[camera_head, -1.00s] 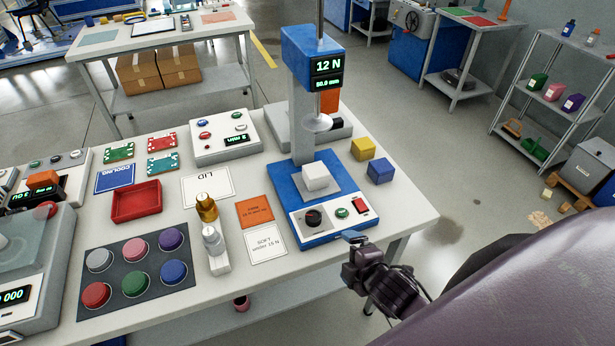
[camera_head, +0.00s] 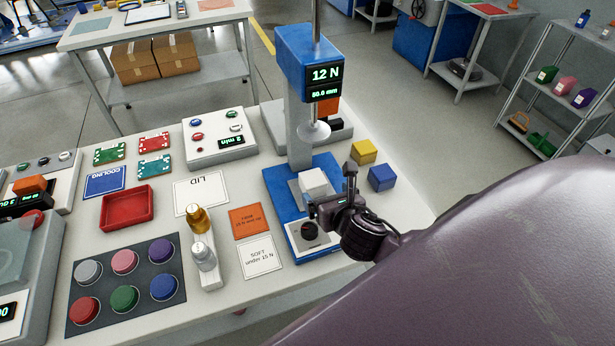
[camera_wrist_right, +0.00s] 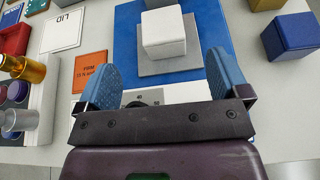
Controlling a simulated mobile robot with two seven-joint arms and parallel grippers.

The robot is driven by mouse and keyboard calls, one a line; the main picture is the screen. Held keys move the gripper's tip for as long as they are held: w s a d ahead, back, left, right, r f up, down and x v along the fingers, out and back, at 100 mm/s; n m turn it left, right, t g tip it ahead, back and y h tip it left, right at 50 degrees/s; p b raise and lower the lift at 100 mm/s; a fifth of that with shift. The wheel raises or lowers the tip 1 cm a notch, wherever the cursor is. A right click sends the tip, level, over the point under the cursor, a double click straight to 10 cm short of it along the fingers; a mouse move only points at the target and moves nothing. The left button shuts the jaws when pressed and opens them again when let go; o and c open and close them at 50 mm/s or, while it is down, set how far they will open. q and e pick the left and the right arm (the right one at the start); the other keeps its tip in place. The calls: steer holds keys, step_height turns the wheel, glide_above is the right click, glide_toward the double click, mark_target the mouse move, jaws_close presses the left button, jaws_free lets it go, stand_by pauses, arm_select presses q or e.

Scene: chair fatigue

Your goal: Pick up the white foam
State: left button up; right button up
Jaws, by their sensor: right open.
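The white foam (camera_head: 313,182) is a small white block on the grey plate of the blue press stand, below the round press disc (camera_head: 314,131). In the right wrist view the white foam (camera_wrist_right: 163,33) sits ahead of the fingers, near the middle, on the grey plate (camera_wrist_right: 172,66). My right gripper (camera_head: 330,190) is beside the foam, over the front of the stand, and hides part of the base. In the wrist view its two blue fingers (camera_wrist_right: 162,80) are wide apart with nothing between them that they grip. My left gripper is not in view.
The blue press column with its 12 N display (camera_head: 324,75) rises behind the foam. A yellow cube (camera_head: 363,152) and a blue cube (camera_head: 382,178) stand to the right. A red tray (camera_head: 128,208), bottles (camera_head: 204,255) and cards lie to the left.

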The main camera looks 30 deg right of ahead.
mark_target(313, 178)
steer(key=shift+w+d, duration=0.1)
steer(key=shift+w, duration=0.15)
steer(key=x, duration=0.4)
steer(key=shift+x, duration=3.1)
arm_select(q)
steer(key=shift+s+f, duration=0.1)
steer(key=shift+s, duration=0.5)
arm_select(e)
steer(key=shift+s+f, duration=0.1)
steer(key=shift+f, duration=0.05)
steer(key=c, duration=1)
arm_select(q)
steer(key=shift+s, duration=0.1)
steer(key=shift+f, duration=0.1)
